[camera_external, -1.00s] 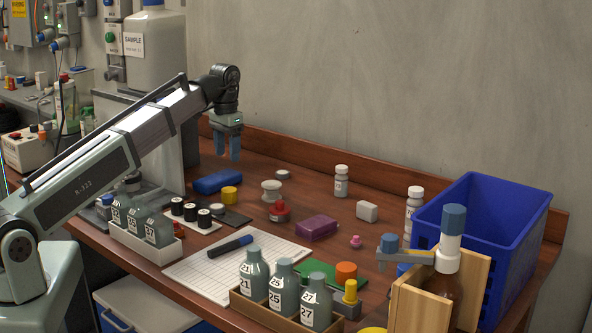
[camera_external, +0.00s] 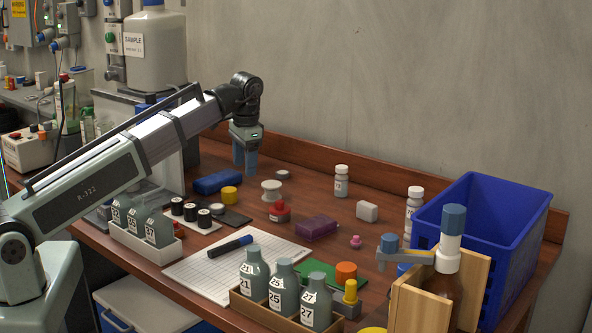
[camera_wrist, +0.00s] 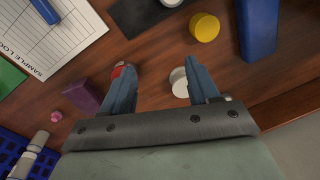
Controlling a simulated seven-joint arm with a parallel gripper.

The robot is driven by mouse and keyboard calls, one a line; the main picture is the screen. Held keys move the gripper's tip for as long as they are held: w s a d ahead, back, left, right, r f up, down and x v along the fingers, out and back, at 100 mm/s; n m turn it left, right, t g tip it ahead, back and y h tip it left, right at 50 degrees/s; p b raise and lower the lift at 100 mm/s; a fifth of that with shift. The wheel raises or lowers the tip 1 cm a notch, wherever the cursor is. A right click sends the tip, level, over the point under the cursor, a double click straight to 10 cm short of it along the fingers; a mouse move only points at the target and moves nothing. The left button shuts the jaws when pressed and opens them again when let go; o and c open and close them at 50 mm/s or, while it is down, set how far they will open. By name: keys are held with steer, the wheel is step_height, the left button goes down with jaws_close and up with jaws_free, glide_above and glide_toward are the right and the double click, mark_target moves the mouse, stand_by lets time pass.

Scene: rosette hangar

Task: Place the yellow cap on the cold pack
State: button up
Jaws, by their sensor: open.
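The yellow cap (camera_external: 230,195) stands on the wooden table, just in front of the blue cold pack (camera_external: 217,182), which lies flat. Nothing is on top of the pack. In the wrist view the yellow cap (camera_wrist: 204,27) is at the top, and the blue pack (camera_wrist: 258,28) is to its right, partly cut off by the picture edge. My gripper (camera_external: 245,170) is open and empty above the table. In the wrist view its two blue fingers (camera_wrist: 160,78) are apart, and the cap lies beyond them, not between them.
A white spool (camera_external: 271,190) and a red-based item (camera_external: 280,212) stand near my gripper; the fingers partly cover them in the wrist view. A purple box (camera_external: 316,229), dark-capped vials (camera_external: 190,211) and a gridded sheet (camera_external: 235,265) lie nearby. A blue crate (camera_external: 480,240) stands at right.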

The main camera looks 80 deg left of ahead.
mark_target(229, 189)
steer(key=s+a+f+m+y, duration=0.1)
steer(key=a+f+m, duration=0.1)
steer(key=m, duration=0.4)
steer(key=s+a+f+m+y, duration=0.1)
steer(key=a+f+m, duration=0.1)
steer(key=m, duration=0.4)
steer(key=s+a+f+m+g+y, duration=0.1)
steer(key=s+a+f+m, duration=0.1)
steer(key=m, duration=0.4)
steer(key=shift+s+a+f+m, duration=0.1)
steer(key=shift+a+f+m, duration=0.05)
steer(key=shift+f+m, duration=0.25)
steer(key=shift+x, duration=2.7)
steer(key=shift+a, duration=0.15)
steer(key=shift+c, duration=0.4)
steer(key=c, duration=0.8)
